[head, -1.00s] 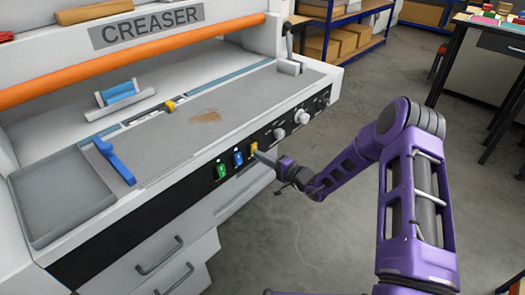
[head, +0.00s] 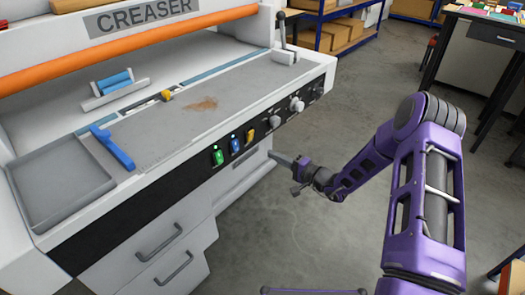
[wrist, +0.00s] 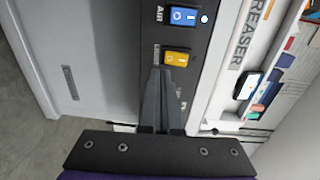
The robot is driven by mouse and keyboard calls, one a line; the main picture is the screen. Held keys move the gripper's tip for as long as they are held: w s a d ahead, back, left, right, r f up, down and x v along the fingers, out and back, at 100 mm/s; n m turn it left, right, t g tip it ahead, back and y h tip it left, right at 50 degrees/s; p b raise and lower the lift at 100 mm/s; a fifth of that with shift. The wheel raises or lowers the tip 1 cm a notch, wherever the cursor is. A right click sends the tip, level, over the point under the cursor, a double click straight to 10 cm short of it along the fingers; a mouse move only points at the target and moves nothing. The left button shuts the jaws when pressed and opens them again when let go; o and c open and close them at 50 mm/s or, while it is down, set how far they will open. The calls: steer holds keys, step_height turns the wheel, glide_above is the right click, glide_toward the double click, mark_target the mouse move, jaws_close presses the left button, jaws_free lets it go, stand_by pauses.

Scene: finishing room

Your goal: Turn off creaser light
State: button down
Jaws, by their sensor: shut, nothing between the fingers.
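The creaser (head: 75,215) is a white machine with a black front panel (head: 130,208). The panel carries a green rocker switch (head: 217,157), a blue one (head: 236,146) and a yellow one (head: 250,135). In the wrist view, the blue switch (wrist: 184,16) is labelled AIR and has a lit dot beside it. The yellow switch (wrist: 177,58) shows no lit dot; its label is partly hidden and too blurred to read. My gripper (head: 271,155) is shut and empty, apart from the panel, to the right of and below the yellow switch. Its fingers also show in the wrist view (wrist: 164,72).
Knobs (head: 297,104) sit right of the switches. A lever (head: 281,28) stands at the bed's back right corner. A blue handle (head: 112,149) and a grey tray (head: 60,185) are at the left. Drawers with handles (head: 160,244) lie below. The floor (head: 300,235) beside my arm is clear.

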steer(key=s+d+f, duration=0.1)
steer(key=s+d, duration=0.2)
steer(key=d, duration=0.1)
steer(key=shift+s+d, duration=0.35)
steer(key=shift+d, duration=0.05)
steer(key=shift+f, duration=0.1)
